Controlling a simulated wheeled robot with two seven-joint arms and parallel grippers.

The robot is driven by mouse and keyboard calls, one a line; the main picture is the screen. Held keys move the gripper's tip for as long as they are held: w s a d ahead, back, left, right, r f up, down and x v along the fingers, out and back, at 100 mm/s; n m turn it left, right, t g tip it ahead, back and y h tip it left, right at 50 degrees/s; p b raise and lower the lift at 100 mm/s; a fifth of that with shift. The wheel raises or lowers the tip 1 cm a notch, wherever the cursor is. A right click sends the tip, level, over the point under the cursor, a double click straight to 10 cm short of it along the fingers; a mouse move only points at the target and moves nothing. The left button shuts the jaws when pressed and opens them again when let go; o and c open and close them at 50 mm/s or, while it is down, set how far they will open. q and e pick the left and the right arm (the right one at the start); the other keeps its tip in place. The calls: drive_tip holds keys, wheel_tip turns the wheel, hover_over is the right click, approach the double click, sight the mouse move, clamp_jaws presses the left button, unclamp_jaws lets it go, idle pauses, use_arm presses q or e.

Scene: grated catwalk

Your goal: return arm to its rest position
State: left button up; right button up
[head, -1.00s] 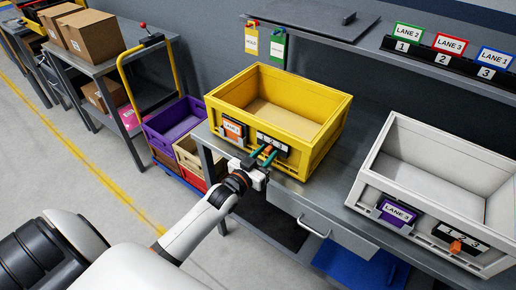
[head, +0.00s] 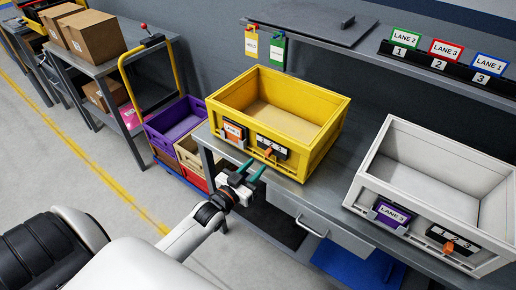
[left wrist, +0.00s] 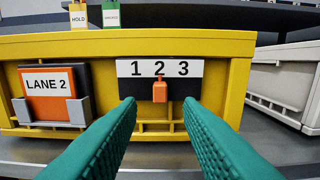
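My left gripper (head: 257,167) is open and empty, in front of the yellow bin (head: 328,150) and apart from it. In the left wrist view its two green fingers (left wrist: 158,104) are spread, with a gap between the tips. Beyond that gap is an orange pointer (left wrist: 160,91) on the bin's "1 2 3" plate (left wrist: 159,69). The pointer sits below the 2. My left arm (head: 192,232) stretches forward from the lower left. My right gripper is not in view.
The yellow bin and a white bin (head: 368,150) stand on a grey bench. A drawer handle (head: 312,228) juts out below the bench top. Stacked crates (head: 176,122) and a yellow cart handle (head: 127,85) are left of the bench. Open floor (head: 60,165) lies farther left.

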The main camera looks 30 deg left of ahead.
use_arm(q)
drive_tip(key=shift+s, duration=0.65)
drive_tip(key=s+d+f+g, duration=0.1)
drive_tip(key=s+f+g, duration=0.3)
drive_tip(key=f, duration=0.7)
drive_tip(key=s+f+g+y+b, duration=0.1)
drive_tip(key=s+f+g, duration=0.1)
drive_tip(key=s+f, duration=0.65)
drive_tip(key=s+d+f+g, duration=0.1)
drive_tip(key=s+f+g, duration=0.2)
drive_tip(key=f, duration=1)
drive_tip(key=s+d+f+g, duration=0.1)
drive_tip(key=s+f, duration=0.3)
drive_tip(key=s, duration=0.4)
drive_tip(key=s+d+f+m+g+b, duration=0.1)
drive_tip(key=s+f+g, duration=0.3)
drive_tip(key=s, duration=0.4)
drive_tip(key=s+d+f+g, duration=0.2)
drive_tip(key=s+f, duration=0.4)
drive_tip(key=s, duration=0.3)
drive_tip(key=shift+m+g, duration=0.3)
drive_tip(key=shift+g, duration=0.2)
